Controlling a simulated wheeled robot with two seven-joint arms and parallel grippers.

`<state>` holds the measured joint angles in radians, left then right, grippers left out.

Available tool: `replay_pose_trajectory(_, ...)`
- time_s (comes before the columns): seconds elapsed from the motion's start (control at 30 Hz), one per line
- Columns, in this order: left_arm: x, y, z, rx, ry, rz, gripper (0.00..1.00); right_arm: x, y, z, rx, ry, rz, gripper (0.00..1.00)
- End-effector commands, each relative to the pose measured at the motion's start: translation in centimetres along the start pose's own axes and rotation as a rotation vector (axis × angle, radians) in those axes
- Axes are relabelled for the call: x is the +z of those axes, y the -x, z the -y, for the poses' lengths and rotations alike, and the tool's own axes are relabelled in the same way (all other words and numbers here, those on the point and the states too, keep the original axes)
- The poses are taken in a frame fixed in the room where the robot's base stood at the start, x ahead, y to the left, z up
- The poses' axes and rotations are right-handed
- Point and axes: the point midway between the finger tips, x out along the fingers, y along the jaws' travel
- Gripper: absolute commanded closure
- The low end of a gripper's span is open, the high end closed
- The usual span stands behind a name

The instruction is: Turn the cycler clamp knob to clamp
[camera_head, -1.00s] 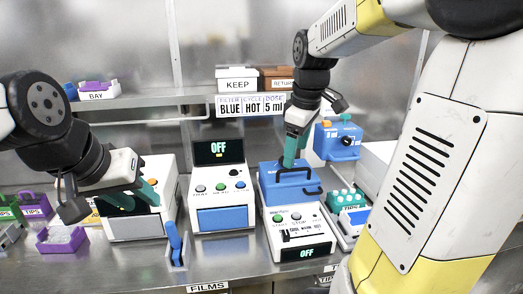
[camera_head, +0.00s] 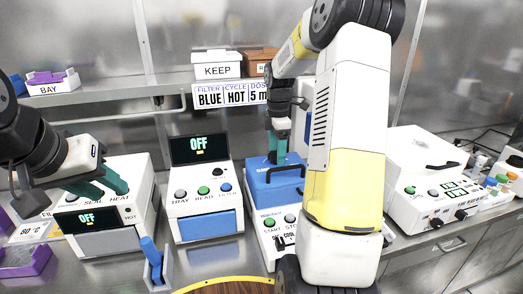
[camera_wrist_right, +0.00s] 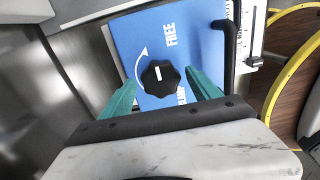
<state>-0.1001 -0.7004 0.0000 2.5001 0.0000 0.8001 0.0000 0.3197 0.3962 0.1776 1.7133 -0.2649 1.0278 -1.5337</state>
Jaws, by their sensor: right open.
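The cycler (camera_head: 270,218) is a white box with a blue lid (camera_head: 275,185) at the middle of the bench. In the right wrist view the black clamp knob (camera_wrist_right: 158,77) sits on the blue lid, its white mark roughly upright, with FREE printed above it and a partly hidden label below. My right gripper (camera_head: 278,150) points down over the lid; in the wrist view its teal fingers (camera_wrist_right: 162,92) stand apart on either side of the knob, and contact cannot be told. My left gripper (camera_head: 100,185) is over the heat sealer at left, fingers apart and nothing seen between them.
The heat sealer (camera_head: 140,222) and a reader (camera_head: 202,215) with an OFF screen stand left of the cycler. A blue lever (camera_head: 152,252) stands at the front. A white machine (camera_head: 425,190) is at right. A round yellow-rimmed wooden top (camera_head: 230,284) is in front.

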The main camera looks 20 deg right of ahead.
Motion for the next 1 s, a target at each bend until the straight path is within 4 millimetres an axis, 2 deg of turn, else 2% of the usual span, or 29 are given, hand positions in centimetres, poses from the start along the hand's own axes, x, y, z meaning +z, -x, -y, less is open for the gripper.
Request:
replay_pose_trajectory(0.13,0.00,-0.01,0.00,0.000,0.000,0.000,0.64,0.01,-1.13,0.03,-0.001,0.000,0.000,0.29)
replay_pose_trajectory(0.4,0.00,-0.01,0.00,0.000,0.000,0.000,0.64,0.00,-1.29,0.02,0.000,0.000,0.000,0.29)
replay_pose_trajectory(0.47,0.00,-0.01,0.00,0.000,0.000,0.000,0.64,0.00,-1.28,0.02,0.000,0.000,0.000,0.38)
replay_pose_trajectory(0.73,-0.01,-0.01,0.00,0.000,0.000,0.000,0.64,-0.01,-1.26,0.02,0.000,0.000,0.000,0.91)
replay_pose_trajectory(1.0,-0.01,-0.01,0.00,0.000,0.000,0.000,0.64,-0.02,-1.24,0.02,0.000,-0.030,0.000,0.91)
